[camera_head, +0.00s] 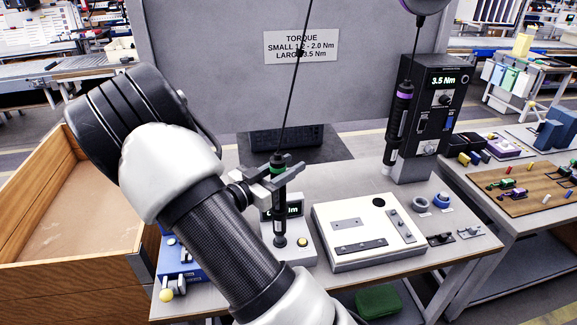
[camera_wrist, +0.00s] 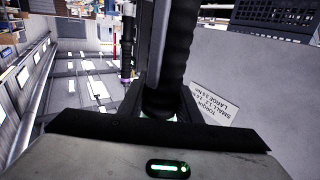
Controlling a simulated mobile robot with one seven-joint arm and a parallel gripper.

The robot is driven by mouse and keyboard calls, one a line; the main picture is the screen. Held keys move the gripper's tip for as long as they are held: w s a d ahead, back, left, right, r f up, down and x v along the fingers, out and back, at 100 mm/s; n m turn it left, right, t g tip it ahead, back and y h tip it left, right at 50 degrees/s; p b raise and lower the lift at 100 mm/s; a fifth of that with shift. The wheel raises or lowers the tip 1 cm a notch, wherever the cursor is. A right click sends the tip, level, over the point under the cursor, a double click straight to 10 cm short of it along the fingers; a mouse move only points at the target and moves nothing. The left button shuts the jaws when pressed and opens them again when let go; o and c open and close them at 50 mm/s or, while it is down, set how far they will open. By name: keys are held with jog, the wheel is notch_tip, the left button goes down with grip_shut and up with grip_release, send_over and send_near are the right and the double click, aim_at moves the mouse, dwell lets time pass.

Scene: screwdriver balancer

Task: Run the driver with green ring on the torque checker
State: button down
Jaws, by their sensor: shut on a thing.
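The driver with the green ring (camera_head: 279,197) hangs nearly upright from a cable in the head view. The checker's display is partly covered by the driver, with "Nm" readable. In the wrist view the driver (camera_wrist: 176,60) stands between the fingers of my gripper (camera_wrist: 160,112), and a green glint shows at its base.
A purple-ringed driver (camera_head: 399,120) hangs at the right beside a black control box (camera_head: 430,115) reading 3.5 Nm. A white fixture plate (camera_head: 365,232) lies right of the checker. A blue box (camera_head: 180,258) is at the left, beside a wooden crate (camera_head: 75,205). A torque sign (camera_head: 301,47) is on the panel behind.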

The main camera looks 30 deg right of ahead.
aim_at(279, 153)
jog(key=shift+s+f+b, duration=0.1)
jog(key=shift+f+b, duration=0.2)
jog(key=shift+f, duration=0.2)
dwell(0.8)
jog(key=shift+r+p, duration=2.4)
jog(key=shift+r, duration=0.75)
jog(key=shift+w, duration=0.2)
